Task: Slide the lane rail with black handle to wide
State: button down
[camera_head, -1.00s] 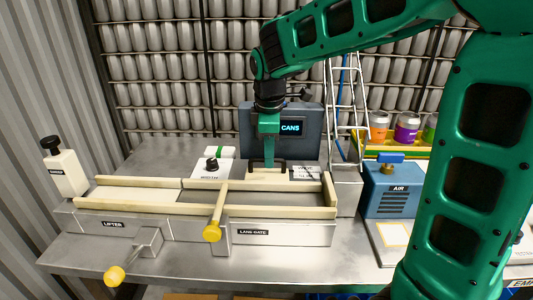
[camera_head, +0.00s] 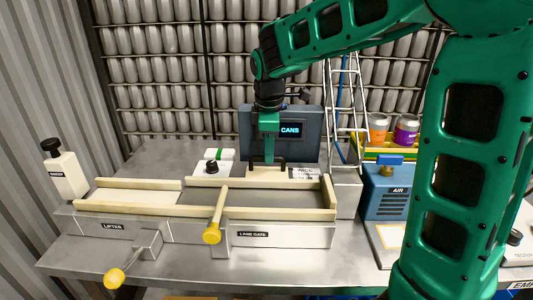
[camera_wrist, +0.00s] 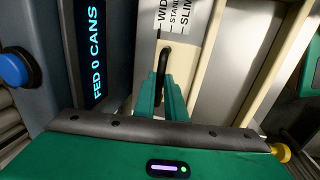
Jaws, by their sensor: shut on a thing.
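The lane rail (camera_head: 230,181) is a cream bar along the back of the lane, and it also shows in the wrist view (camera_wrist: 192,65). Its black handle (camera_head: 283,162) stands on top near its right part; it also shows in the wrist view (camera_wrist: 163,65). My gripper (camera_head: 268,160), with green fingers, is shut on the handle, fingers pointing down. In the wrist view the fingers (camera_wrist: 163,92) sit around the handle's near part. A label reading WIDE, STANDARD, SLIM (camera_wrist: 178,14) lies at the rail's end. Which mark the rail lines up with, I cannot tell.
The fixed cream front rail (camera_head: 280,213) runs along the lane's near side. A grey display box (camera_head: 245,130) stands close behind my gripper. A width knob (camera_head: 211,167) sits behind the rail's left part. A yellow-tipped lever (camera_head: 212,234) crosses the lane. A blue air unit (camera_head: 390,190) stands right.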

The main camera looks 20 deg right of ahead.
jog(key=c, duration=1.9)
grip_release()
jog(key=shift+w+d+r, duration=0.15)
jog(key=shift+w+d, duration=0.05)
jog(key=shift+w, duration=0.2)
jog(key=shift+o, duration=0.4)
jog(key=shift+s+a, duration=0.1)
notch_tip(320, 180, up, 10)
jog(key=s, duration=0.1)
jog(key=shift+s+a+r, duration=0.15)
jog(key=shift+s+a, duration=0.2)
jog(key=shift+s, duration=0.05)
